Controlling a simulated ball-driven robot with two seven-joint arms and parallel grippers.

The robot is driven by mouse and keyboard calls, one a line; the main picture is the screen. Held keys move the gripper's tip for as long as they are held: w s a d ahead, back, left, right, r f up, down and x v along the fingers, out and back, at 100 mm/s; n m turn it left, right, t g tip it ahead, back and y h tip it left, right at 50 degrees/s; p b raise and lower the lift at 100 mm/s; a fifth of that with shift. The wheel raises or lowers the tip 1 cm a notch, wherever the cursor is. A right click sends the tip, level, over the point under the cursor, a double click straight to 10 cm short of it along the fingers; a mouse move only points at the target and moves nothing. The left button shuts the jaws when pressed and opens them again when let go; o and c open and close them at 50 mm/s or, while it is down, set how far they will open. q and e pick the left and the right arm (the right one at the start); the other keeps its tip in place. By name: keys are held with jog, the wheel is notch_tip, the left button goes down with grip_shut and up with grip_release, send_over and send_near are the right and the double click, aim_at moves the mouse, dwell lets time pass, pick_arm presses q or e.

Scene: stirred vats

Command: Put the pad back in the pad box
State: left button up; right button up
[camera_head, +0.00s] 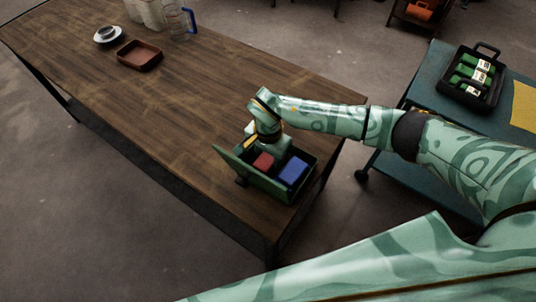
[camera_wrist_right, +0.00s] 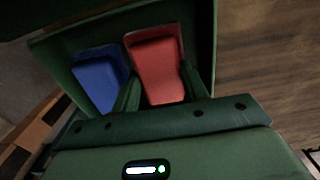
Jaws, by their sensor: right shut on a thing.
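The pad box (camera_head: 262,187) is a dark green open box near the table's front right corner, with a panel standing along its left side. A red pad (camera_head: 263,161) and a blue pad (camera_head: 293,172) show within its walls. My right gripper (camera_head: 268,150) reaches down over the box. In the right wrist view its two green fingers (camera_wrist_right: 160,90) flank the red pad (camera_wrist_right: 155,70) and are shut on it. The blue pad (camera_wrist_right: 98,82) lies beside it, apart from the grip. I cannot tell whether the red pad touches the box floor. My left gripper is out of view.
The wooden table (camera_head: 165,105) is clear between the box and its far end. A brown tray (camera_head: 139,55), a white dish (camera_head: 107,34) and a blue-handled jug (camera_head: 180,22) stand there. A teal cart (camera_head: 425,85) at the right bears a black caddy (camera_head: 470,82) of green items.

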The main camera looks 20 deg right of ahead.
aim_at(268, 157)
jog(key=shift+f, duration=0.15)
jog(key=o, duration=1)
jog(key=shift+c, duration=0.2)
notch_tip(268, 157, up, 12)
jog(key=p, duration=0.3)
jog(key=shift+r, duration=0.2)
